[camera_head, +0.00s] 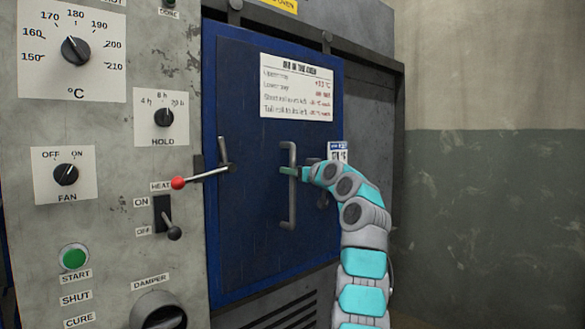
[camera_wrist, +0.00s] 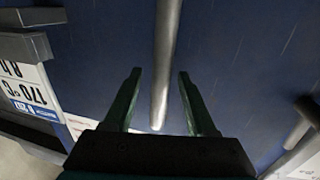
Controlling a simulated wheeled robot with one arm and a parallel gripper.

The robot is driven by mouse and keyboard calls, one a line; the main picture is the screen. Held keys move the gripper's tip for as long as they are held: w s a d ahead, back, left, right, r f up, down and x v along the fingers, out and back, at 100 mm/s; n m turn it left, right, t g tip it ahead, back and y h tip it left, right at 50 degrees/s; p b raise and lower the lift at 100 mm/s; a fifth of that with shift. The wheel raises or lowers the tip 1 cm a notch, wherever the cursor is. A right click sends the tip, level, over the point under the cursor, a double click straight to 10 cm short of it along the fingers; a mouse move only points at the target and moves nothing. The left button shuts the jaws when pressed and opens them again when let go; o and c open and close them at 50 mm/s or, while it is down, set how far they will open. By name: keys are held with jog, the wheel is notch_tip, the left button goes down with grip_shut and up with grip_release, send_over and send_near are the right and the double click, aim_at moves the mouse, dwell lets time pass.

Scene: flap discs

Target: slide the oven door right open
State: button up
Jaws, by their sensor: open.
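The blue oven door (camera_head: 255,235) hangs at the left end of its overhead rail, against the grey control panel. Its upright metal handle (camera_head: 291,215) stands near the middle of the door. My gripper (camera_head: 287,171) reaches in from the right at the handle's upper half. In the wrist view, the handle (camera_wrist: 166,50) runs between the two open green fingers of my gripper (camera_wrist: 160,74), with a visible gap on each side. Whether the fingers touch it at depth I cannot tell. A lever with a red knob (camera_head: 178,183) sits at the door's left edge, its arm pointing left.
The control panel (camera_head: 110,120) with knobs and switches stands left of the door. The dark rail (camera_head: 370,62) extends right past the door, over a grey panel. A bare wall (camera_head: 490,200) lies farther right. A paper sign (camera_head: 297,88) is on the door.

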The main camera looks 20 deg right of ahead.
jog(key=shift+w+a, duration=0.1)
jog(key=shift+w, duration=0.3)
grip_shut()
dwell(0.4)
dwell(0.9)
